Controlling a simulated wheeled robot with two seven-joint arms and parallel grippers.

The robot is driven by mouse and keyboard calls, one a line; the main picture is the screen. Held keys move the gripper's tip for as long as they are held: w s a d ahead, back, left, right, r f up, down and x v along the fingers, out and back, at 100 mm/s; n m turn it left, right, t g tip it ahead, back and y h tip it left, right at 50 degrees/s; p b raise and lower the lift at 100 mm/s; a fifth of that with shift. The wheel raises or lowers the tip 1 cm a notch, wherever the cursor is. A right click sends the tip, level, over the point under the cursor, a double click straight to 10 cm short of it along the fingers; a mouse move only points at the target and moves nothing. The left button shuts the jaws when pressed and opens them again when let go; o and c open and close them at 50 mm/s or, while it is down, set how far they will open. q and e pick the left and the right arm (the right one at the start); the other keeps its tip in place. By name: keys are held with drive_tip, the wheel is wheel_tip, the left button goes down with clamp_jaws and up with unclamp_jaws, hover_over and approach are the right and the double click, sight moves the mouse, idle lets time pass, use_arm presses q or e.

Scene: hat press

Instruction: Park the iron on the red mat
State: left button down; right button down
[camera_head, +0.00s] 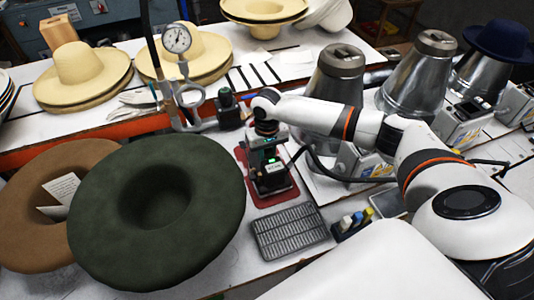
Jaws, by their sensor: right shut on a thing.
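The red mat (283,199) lies on the white bench right of the green hat, and red shows at its front and left edges. My right arm reaches in from the right, and its gripper (268,168) points down over the mat. The gripper is shut on the iron (272,183), a dark thing low between the fingers, mostly hidden by the gripper. The iron is over the mat. I cannot tell whether it touches the mat or hangs just above it. My left gripper is not in view.
A grey ribbed rack (289,232) lies just in front of the mat, with small bottles (352,222) to its right. A green hat (160,205) and a brown hat (40,190) lie left. Metal cones (335,85) and a gauge stand (187,95) stand behind.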

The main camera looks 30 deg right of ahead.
drive_tip(key=shift+w, duration=0.1)
idle(0.8)
drive_tip(key=c, duration=1.1)
unclamp_jaws()
drive_tip(key=shift+s+f, duration=0.3)
wheel_tip(320, 180, up, 12)
drive_tip(key=shift+w+r+b, duration=0.1)
drive_tip(key=shift+r+b, duration=0.15)
drive_tip(key=shift+b, duration=0.5)
